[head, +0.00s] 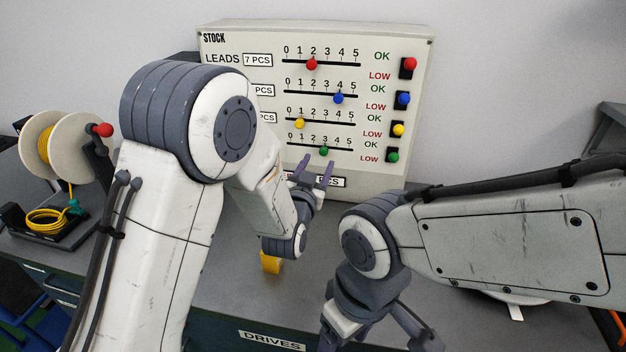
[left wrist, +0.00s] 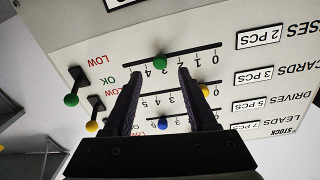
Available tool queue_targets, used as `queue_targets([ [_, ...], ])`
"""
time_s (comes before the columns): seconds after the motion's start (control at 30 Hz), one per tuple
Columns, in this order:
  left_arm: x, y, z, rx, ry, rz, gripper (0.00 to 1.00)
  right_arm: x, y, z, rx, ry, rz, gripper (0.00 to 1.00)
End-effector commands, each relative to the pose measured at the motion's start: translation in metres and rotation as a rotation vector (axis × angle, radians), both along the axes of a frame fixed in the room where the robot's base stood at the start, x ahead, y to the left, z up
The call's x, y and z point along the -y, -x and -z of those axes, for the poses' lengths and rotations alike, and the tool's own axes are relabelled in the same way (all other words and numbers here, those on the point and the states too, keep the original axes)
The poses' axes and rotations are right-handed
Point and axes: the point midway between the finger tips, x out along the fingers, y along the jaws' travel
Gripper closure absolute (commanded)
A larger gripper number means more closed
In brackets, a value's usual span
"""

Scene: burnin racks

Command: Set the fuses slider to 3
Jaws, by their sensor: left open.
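The stock board (head: 225,42) stands at the back of the bench. Its lowest slider, the fuses row, has a green knob (head: 323,151) at or very near the 3 mark. My left gripper (head: 314,168) is open in front of and just below this knob. In the wrist view its fingers (left wrist: 160,72) lie either side of the knob, with gaps on both sides. My right gripper (head: 380,338) is low in view, its fingertips cut off.
Above are red (head: 312,64), blue (head: 338,98) and yellow (head: 299,123) slider knobs. A column of coloured OK/LOW toggles (head: 404,98) is at the board's right. A cable spool (head: 50,145) and yellow coil (head: 45,220) are at left. Bare bench (head: 235,300) lies in front.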

Motion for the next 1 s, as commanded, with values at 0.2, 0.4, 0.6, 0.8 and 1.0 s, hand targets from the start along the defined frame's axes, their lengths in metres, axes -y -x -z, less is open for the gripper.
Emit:
queue_targets([
  [0.2,-0.010,0.037,0.001,0.001,0.000,0.001,0.43,0.000,0.000,0.013,0.000,0.000,0.000,0.26],
  [0.4,-0.015,0.051,0.000,0.001,0.000,0.000,0.43,0.000,0.000,0.016,0.000,0.000,0.000,0.26],
  [0.6,-0.015,0.052,0.000,0.001,0.000,0.000,0.43,0.000,0.000,0.015,0.000,0.000,0.000,0.26],
  [0.8,-0.012,0.054,0.002,-0.029,-0.002,0.010,0.43,0.000,0.000,0.015,0.000,0.000,0.000,0.26],
  [1.0,0.006,0.078,0.019,-0.265,-0.030,0.078,0.43,0.000,0.000,0.013,0.000,0.000,0.000,0.26],
])
